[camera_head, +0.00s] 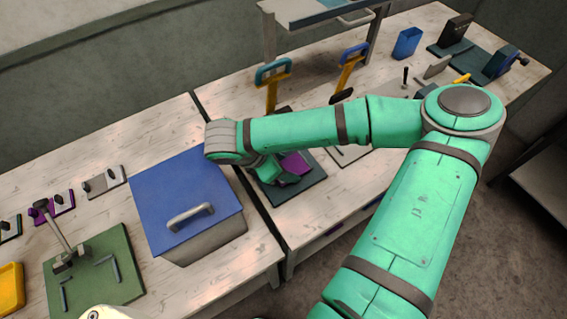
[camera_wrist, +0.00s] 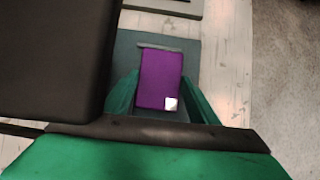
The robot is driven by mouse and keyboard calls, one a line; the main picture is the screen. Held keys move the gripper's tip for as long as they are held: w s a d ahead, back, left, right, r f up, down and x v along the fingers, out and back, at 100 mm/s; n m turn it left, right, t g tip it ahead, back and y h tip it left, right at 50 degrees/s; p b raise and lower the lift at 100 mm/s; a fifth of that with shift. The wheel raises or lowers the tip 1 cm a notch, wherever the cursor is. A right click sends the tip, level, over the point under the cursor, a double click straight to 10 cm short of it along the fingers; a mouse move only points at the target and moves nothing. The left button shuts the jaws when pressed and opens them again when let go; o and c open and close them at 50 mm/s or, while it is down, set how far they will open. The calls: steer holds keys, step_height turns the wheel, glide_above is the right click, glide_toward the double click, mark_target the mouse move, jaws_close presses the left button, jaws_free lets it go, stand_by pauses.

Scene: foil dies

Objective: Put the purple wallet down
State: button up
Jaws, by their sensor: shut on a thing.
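The purple wallet (camera_head: 293,165) is a flat purple rectangle with a small white patch near one corner. In the wrist view the wallet (camera_wrist: 160,78) lies between the two green fingers of my gripper (camera_wrist: 160,98), which is shut on it. In the head view my gripper (camera_head: 272,170) is partly hidden by my arm, over a dark green board (camera_head: 305,192) on the right bench. The board also shows under the wallet in the wrist view (camera_wrist: 190,58). I cannot tell whether the wallet touches the board.
A blue-lidded box (camera_head: 180,190) with a grey handle stands just left of my gripper, beside the gap between benches. Behind stand two yellow-orange uprights with coloured handles (camera_head: 272,72). A green mat (camera_head: 95,275) with a tool stand lies at the left.

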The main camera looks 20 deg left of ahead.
steer(key=shift+s+a, duration=0.1)
steer(key=shift+s, duration=0.1)
steer(key=o, duration=1.1)
steer(key=shift+c, duration=0.2)
steer(key=shift+w, duration=0.1)
steer(key=v, duration=1.2)
